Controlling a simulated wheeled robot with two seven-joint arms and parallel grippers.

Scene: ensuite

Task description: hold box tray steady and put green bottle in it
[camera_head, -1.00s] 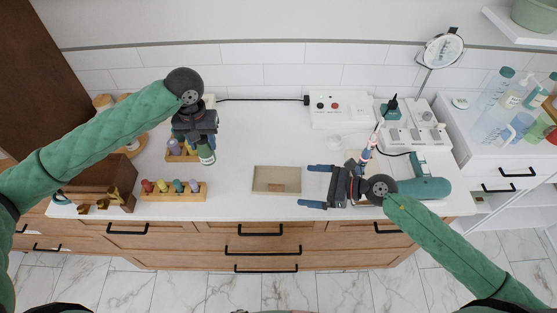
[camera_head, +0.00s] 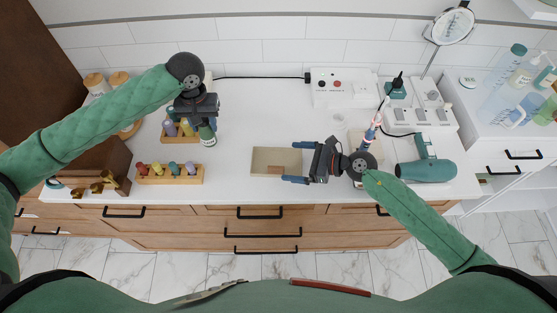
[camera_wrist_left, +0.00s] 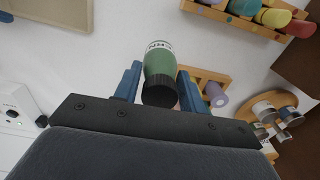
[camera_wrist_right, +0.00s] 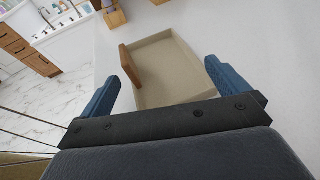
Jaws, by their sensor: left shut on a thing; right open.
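The box tray (camera_head: 262,170) is a shallow beige tray on the counter. In the right wrist view the tray (camera_wrist_right: 172,62) shows a brown wooden piece (camera_wrist_right: 131,66) at one end. The green bottle (camera_wrist_left: 158,68) has a black cap and a white label band. My left gripper (camera_wrist_left: 155,84) is shut on it; the bottle (camera_head: 206,134) hangs left of the tray in the head view. My right gripper (camera_head: 296,163) is open at the tray's right end, with blue fingers either side of that end. I cannot tell whether they touch it.
Wooden racks of coloured bottles (camera_head: 170,174) stand left of the tray, one under my left gripper. A hair dryer (camera_head: 428,170), a pink-and-white brush (camera_head: 373,125) and a mirror (camera_head: 447,25) stand right. Counter between bottle and tray is clear.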

